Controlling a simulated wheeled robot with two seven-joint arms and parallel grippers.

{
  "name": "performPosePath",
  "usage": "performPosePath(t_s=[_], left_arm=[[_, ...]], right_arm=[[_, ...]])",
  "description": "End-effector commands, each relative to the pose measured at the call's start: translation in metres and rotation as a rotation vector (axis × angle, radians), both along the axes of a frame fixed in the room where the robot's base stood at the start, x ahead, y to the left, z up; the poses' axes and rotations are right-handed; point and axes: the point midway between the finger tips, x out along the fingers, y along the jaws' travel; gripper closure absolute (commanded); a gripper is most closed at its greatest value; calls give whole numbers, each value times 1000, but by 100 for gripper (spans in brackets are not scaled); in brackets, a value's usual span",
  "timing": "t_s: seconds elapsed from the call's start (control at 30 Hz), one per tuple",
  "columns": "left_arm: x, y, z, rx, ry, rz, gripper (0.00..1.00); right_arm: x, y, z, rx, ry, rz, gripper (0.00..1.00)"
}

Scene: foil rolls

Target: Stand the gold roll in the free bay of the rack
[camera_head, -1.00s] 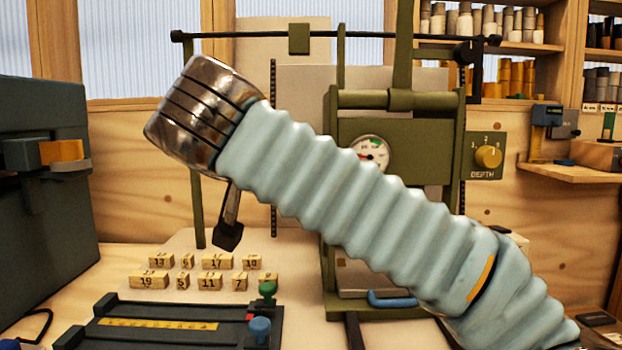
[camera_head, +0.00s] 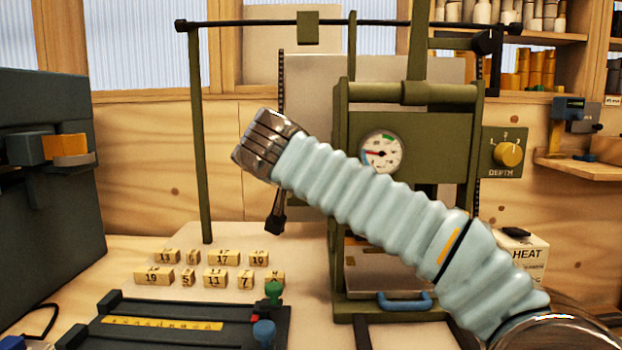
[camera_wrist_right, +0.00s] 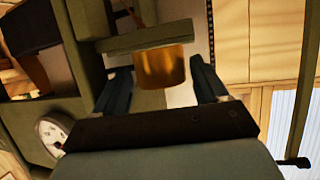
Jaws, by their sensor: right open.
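A gold roll (camera_wrist_right: 162,70) shows in the right wrist view between the two dark fingers of my right gripper (camera_wrist_right: 160,82). The gripper is open, with space on both sides of the roll. An olive bar (camera_wrist_right: 155,39) lies across one end of the roll; I cannot tell whether they touch. In the head view my right arm, in a pale ribbed sleeve, crosses in front of the olive press (camera_head: 430,135), and I cannot make out the gold roll there. I cannot identify the rack's free bay. My left gripper is not in view.
Several numbered blocks (camera_head: 222,258) lie on the bench beside a dark fixture (camera_head: 180,332). A dark machine (camera_head: 50,220) stands at left. An olive post (camera_head: 200,140) and a horizontal rod (camera_head: 260,22) stand near my arm. Shelves with rolls (camera_head: 535,70) are at upper right.

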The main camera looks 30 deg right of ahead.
Motion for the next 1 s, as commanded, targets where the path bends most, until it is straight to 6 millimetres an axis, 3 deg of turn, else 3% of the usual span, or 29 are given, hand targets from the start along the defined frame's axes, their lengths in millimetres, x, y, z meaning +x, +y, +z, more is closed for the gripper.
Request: performPosePath(t_s=[0.37,0.63,1.0], left_arm=[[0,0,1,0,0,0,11],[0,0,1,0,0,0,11],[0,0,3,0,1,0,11]], right_arm=[[10,-9,-6,1,0,2,29],[9,-9,-6,0,0,1,70],[10,-11,-3,0,0,1,70]])
